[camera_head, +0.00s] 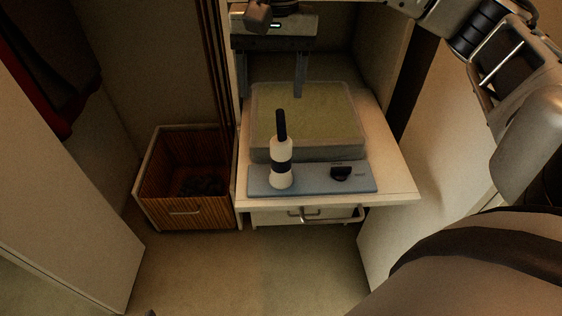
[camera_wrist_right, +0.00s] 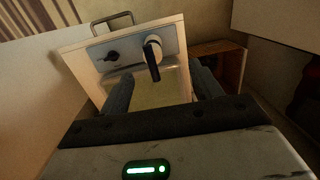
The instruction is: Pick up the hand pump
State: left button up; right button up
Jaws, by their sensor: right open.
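The hand pump (camera_head: 281,171), white with a black band and a black handle, stands upright on a blue-grey panel (camera_head: 318,187) at the front of a pulled-out shelf. My right gripper (camera_head: 270,92) is open and empty, above and behind the pump at the back of the shelf, fingers pointing down. In the right wrist view the pump (camera_wrist_right: 153,55) shows beyond the two spread fingers (camera_wrist_right: 162,84), apart from them. My left gripper is not in view.
A shallow bin (camera_head: 262,139) with a greenish inside sits behind the panel. A small black knob (camera_head: 341,173) is on the panel, right of the pump. A slatted wooden box (camera_head: 185,211) with dark contents stands left. White cabinet walls flank the shelf (camera_head: 395,185).

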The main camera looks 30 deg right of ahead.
aim_at(281, 122)
jog(key=shift+w+d+h, duration=0.15)
jog(key=shift+d+h, duration=0.25)
jog(key=shift+d, duration=0.65)
notch_tip(281, 122, down, 9)
jog(key=shift+f, duration=0.1)
jog(key=shift+w+d+f, duration=0.1)
jog(key=shift+f, duration=1.35)
jog(key=shift+w+f, duration=0.1)
jog(key=shift+f, duration=1.35)
jog(key=c, duration=1.3)
jog(key=shift+r, duration=0.1)
grip_shut()
jog(key=shift+r, duration=0.1)
